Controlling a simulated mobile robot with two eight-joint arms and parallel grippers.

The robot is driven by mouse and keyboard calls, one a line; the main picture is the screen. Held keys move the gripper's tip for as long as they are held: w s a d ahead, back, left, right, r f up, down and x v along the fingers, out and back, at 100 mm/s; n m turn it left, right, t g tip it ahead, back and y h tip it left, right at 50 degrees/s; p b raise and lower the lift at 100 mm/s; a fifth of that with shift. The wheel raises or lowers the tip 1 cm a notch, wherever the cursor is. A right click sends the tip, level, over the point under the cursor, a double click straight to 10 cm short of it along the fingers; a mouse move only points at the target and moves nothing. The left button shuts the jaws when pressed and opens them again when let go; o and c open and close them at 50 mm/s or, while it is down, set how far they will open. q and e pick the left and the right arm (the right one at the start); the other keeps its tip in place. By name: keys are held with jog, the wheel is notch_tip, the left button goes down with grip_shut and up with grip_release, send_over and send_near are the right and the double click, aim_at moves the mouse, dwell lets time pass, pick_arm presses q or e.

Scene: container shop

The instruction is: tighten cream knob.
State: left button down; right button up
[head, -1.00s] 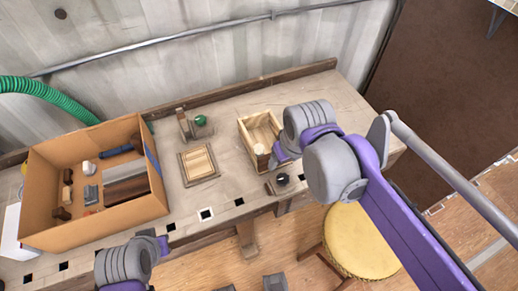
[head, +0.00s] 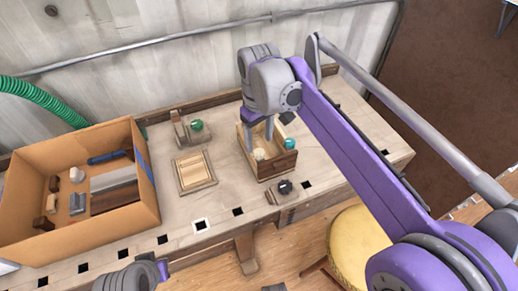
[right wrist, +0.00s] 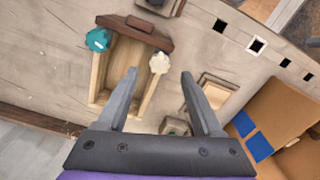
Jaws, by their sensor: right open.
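The cream knob (head: 259,154) is a small lobed knob at the left end of a dark wood strip on the near side of an open pale wooden box (head: 246,150). It also shows in the right wrist view (right wrist: 160,63), just beyond and between the fingertips. A teal knob (head: 290,143) sits at the other end of the strip. My right gripper (head: 259,133) is open, pointing down over the box; its fingers (right wrist: 160,72) hold nothing. I cannot tell whether they touch the cream knob. Of my left arm, only a link shows at the bottom edge.
A cardboard box (head: 150,206) with several small items stands at the left. A small wooden tray (head: 193,171) and a wooden stand with a green knob (head: 196,125) are left of the wooden box. A black knob (head: 285,187) is at the bench's front edge.

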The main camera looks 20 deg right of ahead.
aim_at(259, 152)
jog(key=shift+f, duration=2.15)
grip_shut()
